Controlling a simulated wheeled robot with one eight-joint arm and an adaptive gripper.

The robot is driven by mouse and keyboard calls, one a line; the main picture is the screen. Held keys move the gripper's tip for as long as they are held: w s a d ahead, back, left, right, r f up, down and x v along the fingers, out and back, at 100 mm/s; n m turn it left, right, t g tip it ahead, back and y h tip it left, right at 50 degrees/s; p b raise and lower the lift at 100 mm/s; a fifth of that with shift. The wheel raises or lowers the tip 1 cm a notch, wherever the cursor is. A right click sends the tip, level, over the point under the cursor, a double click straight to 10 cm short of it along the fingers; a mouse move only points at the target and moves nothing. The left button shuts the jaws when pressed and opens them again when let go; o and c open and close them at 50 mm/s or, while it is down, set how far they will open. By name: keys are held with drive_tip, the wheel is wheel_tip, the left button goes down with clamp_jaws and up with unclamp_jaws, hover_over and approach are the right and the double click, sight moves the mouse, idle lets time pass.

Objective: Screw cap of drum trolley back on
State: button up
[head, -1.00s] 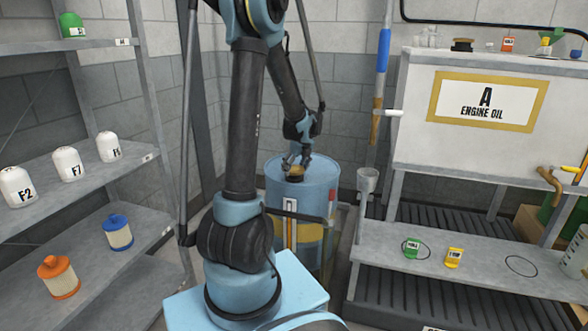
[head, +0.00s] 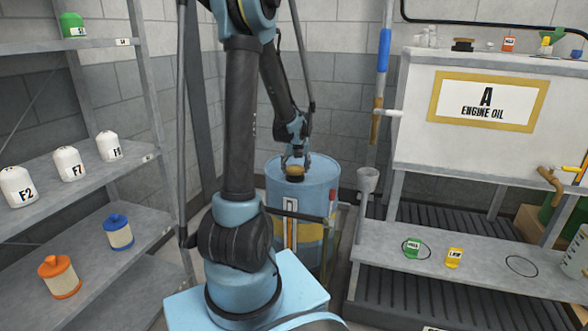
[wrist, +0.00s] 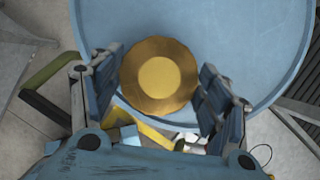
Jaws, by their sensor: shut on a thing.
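The drum trolley holds a blue drum (head: 311,190) with a yellow band, behind my arm in the head view. A round brass-coloured cap (head: 295,171) is at the drum's top, above a dark neck. In the wrist view the cap (wrist: 160,76) lies between my two fingers, over the blue drum top (wrist: 215,25). My gripper (head: 296,162) points down from above and is shut on the cap; it also shows in the wrist view (wrist: 160,85). Whether the cap is seated on the neck or just above it cannot be told.
Left shelves (head: 80,200) hold white, orange and blue containers. At right, a white engine oil tank (head: 410,130) stands above a grey bench (head: 390,240) with small green and yellow containers.

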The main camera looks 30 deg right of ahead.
sight(295, 169)
drive_tip(key=o, duration=1.2)
drive_tip(key=shift+o, duration=0.7)
drive_tip(key=shift+r, duration=2.5)
